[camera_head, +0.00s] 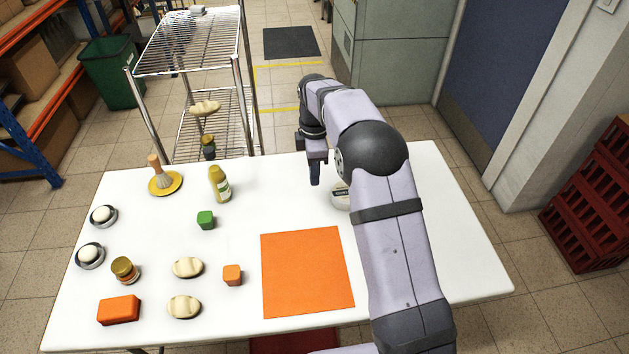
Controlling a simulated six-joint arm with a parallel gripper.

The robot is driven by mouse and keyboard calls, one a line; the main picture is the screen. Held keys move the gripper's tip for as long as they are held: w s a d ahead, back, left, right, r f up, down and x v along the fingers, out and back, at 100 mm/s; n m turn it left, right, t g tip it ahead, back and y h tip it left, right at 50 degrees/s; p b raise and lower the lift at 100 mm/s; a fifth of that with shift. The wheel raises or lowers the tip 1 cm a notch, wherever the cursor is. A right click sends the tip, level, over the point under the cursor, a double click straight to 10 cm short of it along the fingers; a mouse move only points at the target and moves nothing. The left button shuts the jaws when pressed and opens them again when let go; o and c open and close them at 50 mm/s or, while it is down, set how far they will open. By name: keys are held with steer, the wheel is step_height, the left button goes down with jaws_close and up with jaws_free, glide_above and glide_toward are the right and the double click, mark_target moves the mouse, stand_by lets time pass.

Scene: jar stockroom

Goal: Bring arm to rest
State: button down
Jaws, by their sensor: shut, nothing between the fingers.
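My arm reaches from the bottom right of the head view over the right part of the white table (460,240). My gripper (315,183) hangs near the table's far edge, pointing down. It is shut and holds nothing. A white jar or tub (339,196) with a dark label stands just right of the gripper, mostly hidden behind my arm. I cannot tell how high the fingertips are above the table.
An orange mat (306,271) lies bare left of my arm. A wire rack (190,50) stands behind the table.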

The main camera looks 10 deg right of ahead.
steer(key=s+f+m, duration=0.1)
steer(key=f+m, duration=0.1)
steer(key=m, duration=0.2)
steer(key=s+f+m, duration=0.2)
steer(key=f+m, duration=0.1)
steer(key=m, duration=0.1)
steer(key=s+f+m, duration=0.1)
steer(key=f+m, duration=0.2)
steer(key=shift+s+d+m, duration=0.25)
steer(key=shift+s+m, duration=0.15)
steer(key=s+m, duration=0.1)
steer(key=s, duration=0.2)
steer(key=s+d+f+m+g, duration=0.1)
steer(key=s, duration=0.2)
steer(key=s+m, duration=0.1)
steer(key=s, duration=0.3)
steer(key=shift+s+d+f+m+g, duration=0.15)
steer(key=shift+f+m+g, duration=0.1)
steer(key=shift+m+g, duration=0.15)
steer(key=s+d+r+m+p, duration=0.1)
steer(key=s+r, duration=0.2)
steer(key=s, duration=0.6)
steer(key=s+d+r+m+p, duration=0.1)
steer(key=s+d+r, duration=0.15)
steer(key=s, duration=0.55)
step_height(320, 180, up, 8)
steer(key=t+p, duration=0.1)
steer(key=p, duration=0.1)
steer(key=shift+w+d+t, duration=0.25)
steer(key=shift+w+t, duration=0.15)
